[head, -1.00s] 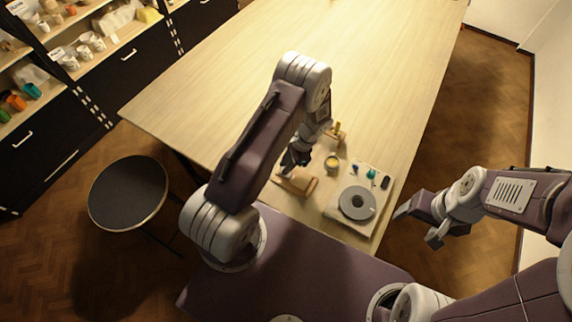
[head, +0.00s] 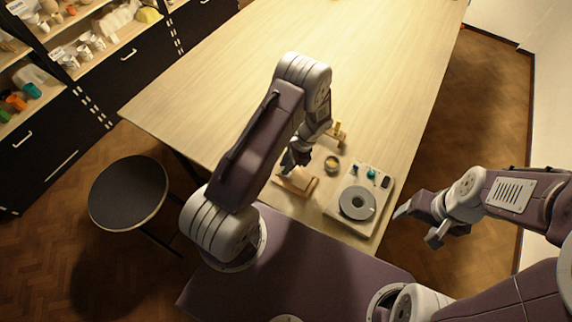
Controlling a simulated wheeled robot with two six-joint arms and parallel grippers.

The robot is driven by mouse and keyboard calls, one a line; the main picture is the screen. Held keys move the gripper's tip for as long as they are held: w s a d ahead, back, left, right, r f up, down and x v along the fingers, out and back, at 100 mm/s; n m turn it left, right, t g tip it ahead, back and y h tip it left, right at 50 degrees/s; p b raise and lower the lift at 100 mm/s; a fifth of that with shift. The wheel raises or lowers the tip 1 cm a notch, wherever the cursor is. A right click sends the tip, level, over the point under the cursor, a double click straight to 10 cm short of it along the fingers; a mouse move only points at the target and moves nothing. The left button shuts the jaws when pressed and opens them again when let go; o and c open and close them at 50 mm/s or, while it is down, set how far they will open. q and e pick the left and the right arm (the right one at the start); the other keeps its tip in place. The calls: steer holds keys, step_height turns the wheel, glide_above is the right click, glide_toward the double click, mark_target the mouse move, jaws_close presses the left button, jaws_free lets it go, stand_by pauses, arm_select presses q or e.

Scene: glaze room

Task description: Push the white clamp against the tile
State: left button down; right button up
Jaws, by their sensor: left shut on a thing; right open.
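My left gripper (head: 288,165) points down over the wooden board (head: 306,192) near the front edge of the table. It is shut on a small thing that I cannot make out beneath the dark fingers. A pale patch shows on the board's face. I cannot tell the white clamp or the tile apart there, as the gripper and arm cover much of the board. My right gripper (head: 418,222) is open and empty, off the table's right edge.
A small round pot (head: 332,163) stands just right of my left gripper. A white base with a grey disc (head: 341,205) and small coloured items is further right. A wooden stand (head: 340,135) is behind. The table's far part (head: 350,50) is clear. A stool (head: 128,192) stands left.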

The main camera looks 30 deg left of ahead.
arm_select(q)
steer(key=shift+d+b, duration=0.35)
steer(key=shift+d, duration=0.7)
steer(key=c, duration=1.3)
jaws_free()
steer(key=shift+o, duration=0.2)
steer(key=shift+s, duration=0.1)
steer(key=b+v, duration=0.2)
steer(key=v, duration=0.7)
steer(key=shift+b, duration=0.4)
